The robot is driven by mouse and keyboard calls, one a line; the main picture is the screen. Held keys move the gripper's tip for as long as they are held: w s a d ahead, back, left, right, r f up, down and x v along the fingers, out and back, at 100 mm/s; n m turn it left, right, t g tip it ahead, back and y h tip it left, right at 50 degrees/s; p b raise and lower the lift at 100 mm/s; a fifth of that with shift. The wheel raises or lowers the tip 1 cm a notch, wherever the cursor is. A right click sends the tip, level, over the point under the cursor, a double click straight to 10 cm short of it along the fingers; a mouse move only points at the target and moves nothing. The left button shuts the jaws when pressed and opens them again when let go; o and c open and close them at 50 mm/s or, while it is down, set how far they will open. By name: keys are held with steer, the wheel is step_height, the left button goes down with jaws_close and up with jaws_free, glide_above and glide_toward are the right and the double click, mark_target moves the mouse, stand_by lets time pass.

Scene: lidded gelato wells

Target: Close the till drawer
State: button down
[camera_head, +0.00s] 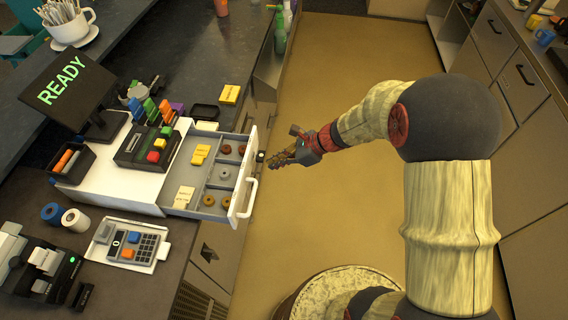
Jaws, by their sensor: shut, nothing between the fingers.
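The till drawer (206,193) is open and sticks out to the right from under the white till (116,181). Its compartments hold yellow and cream note stacks and several brown and grey ring-shaped coins. Its white front with a handle (247,196) faces right, over the floor. My gripper (277,161) is shut and empty, just to the right of the far end of the drawer front. A small gap seems to separate the fingertips from the drawer front, though contact is hard to judge from this view.
A READY screen (64,82), a keypad unit (146,147), a card terminal (128,243) and paper rolls (74,220) stand around the till. A green bottle (280,35) stands at the far counter edge. The floor (330,210) between the counters is clear.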

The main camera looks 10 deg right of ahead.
mark_target(216, 160)
steer(key=shift+a, duration=0.15)
steer(key=w+a, duration=0.2)
steer(key=a, duration=0.4)
steer(key=w+a, duration=0.3)
steer(key=a, duration=0.4)
steer(key=w+a, duration=0.2)
steer(key=a, duration=0.5)
steer(key=shift+w+a, duration=0.1)
steer(key=shift+w, duration=0.1)
steer(key=shift+d, duration=0.4)
steer(key=d, duration=0.1)
steer(key=s+d, duration=0.1)
steer(key=d+r, duration=0.1)
steer(key=d, duration=0.1)
steer(key=shift+s, duration=0.35)
steer(key=p+v, duration=0.1)
steer(key=v, duration=0.7)
steer(key=shift+s+d+r+p, duration=0.15)
steer(key=shift+d+r+p, duration=0.1)
steer(key=shift+p, duration=0.1)
